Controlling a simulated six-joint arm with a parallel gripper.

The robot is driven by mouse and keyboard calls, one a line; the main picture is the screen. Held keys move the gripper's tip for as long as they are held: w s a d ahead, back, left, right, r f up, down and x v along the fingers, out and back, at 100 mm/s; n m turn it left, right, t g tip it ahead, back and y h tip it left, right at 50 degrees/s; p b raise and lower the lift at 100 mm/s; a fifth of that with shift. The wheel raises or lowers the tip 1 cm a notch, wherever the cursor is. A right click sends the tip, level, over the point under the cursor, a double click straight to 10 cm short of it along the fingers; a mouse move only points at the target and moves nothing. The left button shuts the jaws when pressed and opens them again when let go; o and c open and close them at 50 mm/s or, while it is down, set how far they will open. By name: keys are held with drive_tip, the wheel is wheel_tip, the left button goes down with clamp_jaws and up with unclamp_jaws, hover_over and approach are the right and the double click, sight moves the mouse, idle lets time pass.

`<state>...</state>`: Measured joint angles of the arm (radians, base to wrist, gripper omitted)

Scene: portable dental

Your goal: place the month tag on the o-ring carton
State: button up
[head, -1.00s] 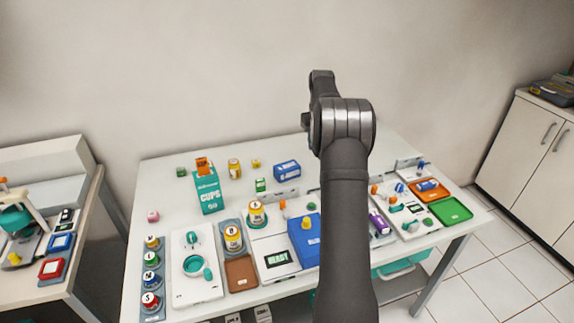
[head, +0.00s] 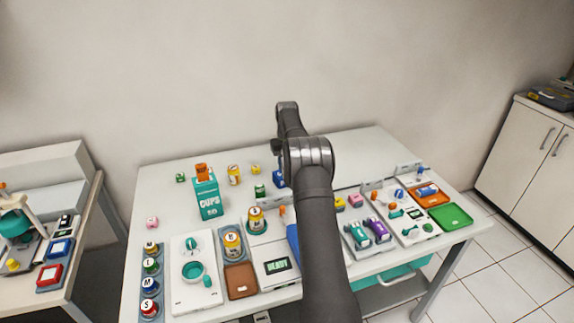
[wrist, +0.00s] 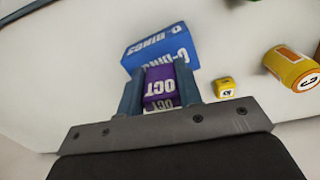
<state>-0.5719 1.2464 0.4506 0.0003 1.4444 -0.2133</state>
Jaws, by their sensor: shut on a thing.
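The month tag (wrist: 160,83) is a purple block marked OCT, held between the two fingers of my gripper (wrist: 160,92) in the wrist view. The o-ring carton (wrist: 160,46) is a blue box marked O-RINGS, just beyond the tag, whose far end overlaps it in the picture. I cannot tell whether tag and carton touch. In the head view the carton (head: 278,179) is at the back middle of the table, partly hidden by my arm.
A small yellow cube (wrist: 224,88) and a yellow can (wrist: 292,67) stand right of the carton in the wrist view. The back right tabletop (head: 350,150) is clear.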

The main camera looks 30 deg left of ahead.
drive_tip(key=shift+f, duration=0.25)
drive_tip(key=o, duration=1)
drive_tip(key=shift+f, duration=0.15)
drive_tip(key=shift+c, duration=0.2)
wheel_tip(320, 180, up, 12)
drive_tip(key=shift+r, duration=0.2)
drive_tip(key=shift+f, duration=0.1)
drive_tip(key=shift+f, duration=4.25)
